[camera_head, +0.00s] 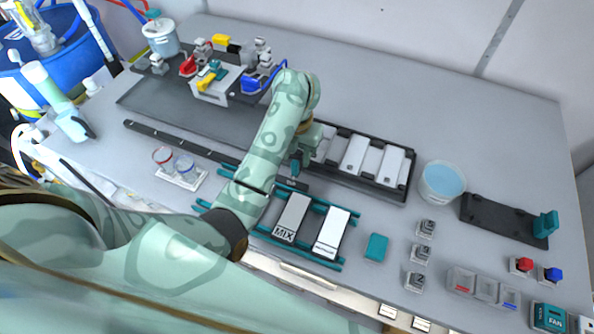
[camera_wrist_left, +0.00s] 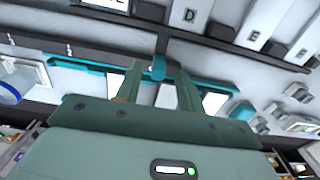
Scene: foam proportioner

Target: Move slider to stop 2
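My left arm reaches across the bench in the head view, and its gripper (camera_head: 297,160) is over the right part of a long dark rail (camera_head: 180,139). In the left wrist view a small teal knob (camera_wrist_left: 158,69) sits on a dark bar, between the tips of my two gripper fingers (camera_wrist_left: 160,82). The fingers stand apart, with gaps beside the knob. I cannot tell whether either one touches it. In the head view the knob is mostly hidden by my gripper. My right gripper is not in view.
A dark rack of white panels (camera_head: 360,160) stands just behind my gripper. In front are teal rails with a MIX panel (camera_head: 292,218) and another white panel (camera_head: 331,233). Two clear cups (camera_head: 174,165) stand left, a blue-filled tub (camera_head: 441,181) right. The back right bench is clear.

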